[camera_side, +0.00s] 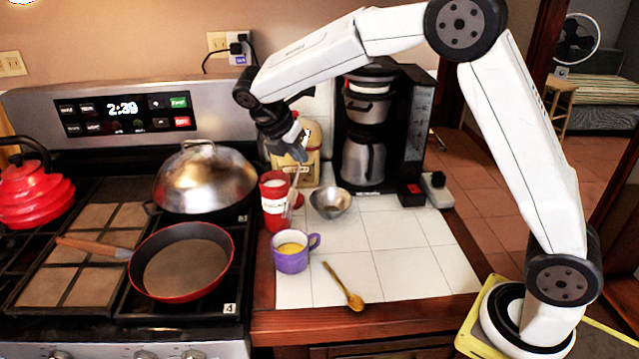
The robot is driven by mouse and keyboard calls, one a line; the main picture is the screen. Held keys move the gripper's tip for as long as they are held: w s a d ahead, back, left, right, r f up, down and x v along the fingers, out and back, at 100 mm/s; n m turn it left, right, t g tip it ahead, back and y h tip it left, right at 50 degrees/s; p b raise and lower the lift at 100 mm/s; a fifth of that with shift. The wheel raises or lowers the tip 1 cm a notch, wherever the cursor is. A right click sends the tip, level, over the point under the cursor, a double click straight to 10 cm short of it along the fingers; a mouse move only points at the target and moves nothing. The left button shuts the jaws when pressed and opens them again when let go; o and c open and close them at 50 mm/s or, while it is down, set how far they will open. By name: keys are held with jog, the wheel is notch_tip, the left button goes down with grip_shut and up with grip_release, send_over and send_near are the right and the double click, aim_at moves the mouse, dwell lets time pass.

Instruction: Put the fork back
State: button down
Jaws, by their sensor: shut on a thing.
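My gripper (290,158) points down above the tiled counter, just over the red and white container (274,207). It is shut on the fork (295,180), a thin, pale piece that hangs steeply below the fingers. The fork's lower end is at the right side of the container's rim in the picture. I cannot tell whether it is inside the container or in front of or beside it. The fingers hide the fork's upper end.
A small metal bowl (330,202), a purple mug (292,255) and a wooden spoon (345,288) are nearby. A jar (300,165) and a coffee maker (408,130) stand behind. The stove with a red pan (185,265) is left. The right-hand tiles are clear.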

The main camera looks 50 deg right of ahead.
jog(key=shift+d, duration=0.1)
jog(key=s+d+f+y, duration=0.3)
jog(key=s+d, duration=0.1)
jog(key=s, duration=0.3)
jog(key=s+d+f+m+y, duration=0.1)
jog(key=s+d+f+y, duration=0.2)
jog(key=s, duration=0.5)
jog(key=s+d+f+t+y, duration=0.1)
jog(key=s+d+f+y, duration=0.2)
jog(key=s+d, duration=0.3)
jog(key=shift+s+f+y, duration=0.3)
jog(key=shift+s+y, duration=0.35)
jog(key=shift+y, duration=0.05)
jog(key=shift+w+d, duration=0.15)
jog(key=w+d+f, duration=0.1)
jog(key=w+f, duration=0.2)
jog(key=w, duration=0.1)
jog(key=w+d+f, duration=0.2)
jog(key=w+f, duration=0.1)
jog(key=w, duration=0.1)
jog(key=w+d+f, duration=0.2)
jog(key=w+f, duration=0.1)
jog(key=w, duration=0.1)
jog(key=shift+w+f, duration=0.1)
jog(key=shift+f, duration=0.1)
